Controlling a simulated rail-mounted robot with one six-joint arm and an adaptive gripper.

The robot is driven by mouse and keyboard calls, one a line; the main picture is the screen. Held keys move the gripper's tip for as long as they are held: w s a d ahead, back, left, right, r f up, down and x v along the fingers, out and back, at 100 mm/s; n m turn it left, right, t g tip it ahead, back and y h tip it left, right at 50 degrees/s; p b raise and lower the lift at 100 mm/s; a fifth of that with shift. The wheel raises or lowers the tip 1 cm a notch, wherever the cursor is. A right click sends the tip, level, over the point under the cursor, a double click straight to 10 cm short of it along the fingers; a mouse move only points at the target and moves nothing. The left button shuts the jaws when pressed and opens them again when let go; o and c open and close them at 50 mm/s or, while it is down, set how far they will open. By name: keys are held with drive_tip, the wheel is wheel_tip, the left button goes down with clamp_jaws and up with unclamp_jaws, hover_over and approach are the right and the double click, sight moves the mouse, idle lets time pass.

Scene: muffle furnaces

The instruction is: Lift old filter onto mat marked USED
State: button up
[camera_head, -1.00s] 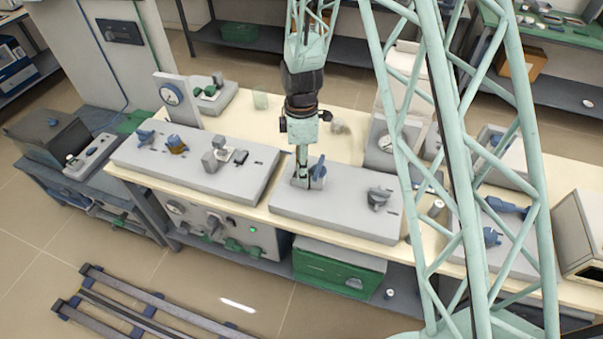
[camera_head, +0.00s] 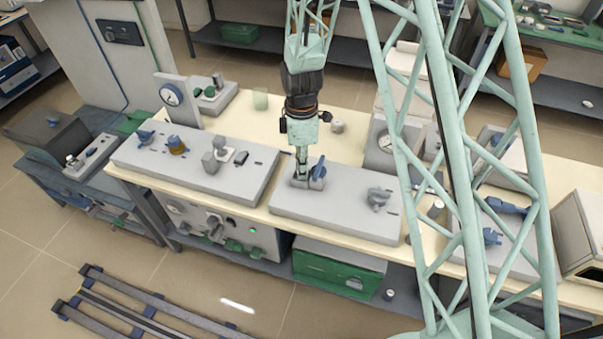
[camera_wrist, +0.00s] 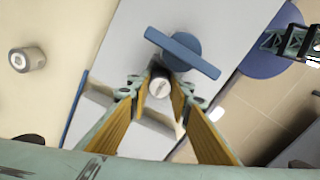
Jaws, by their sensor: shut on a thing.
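My gripper (camera_head: 301,176) points down at the left end of the right-hand grey bench unit (camera_head: 335,213). In the wrist view its two yellow-padded fingers (camera_wrist: 162,98) close on a small grey cylinder (camera_wrist: 160,84) with a mark on its round end. It is likely the old filter, though no label reads. The cylinder sits right beside a blue T-shaped handle (camera_wrist: 183,52), which also shows in the head view (camera_head: 318,169). The fingers largely hide the cylinder in the head view. I cannot make out a mat marked USED in either view.
A loose pale cylinder (camera_head: 337,127) stands on the cream bench behind the unit. A grey valve (camera_head: 378,198) stands at the unit's right. The left grey unit (camera_head: 130,156) carries several fittings.

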drive_tip(key=shift+r, duration=0.1)
drive_tip(key=shift+r, duration=1.65)
drive_tip(key=s+d+r, duration=0.1)
drive_tip(key=s+d, duration=0.1)
drive_tip(key=s, duration=1.4)
drive_tip(key=shift+r, duration=0.25)
drive_tip(key=shift+w, duration=0.15)
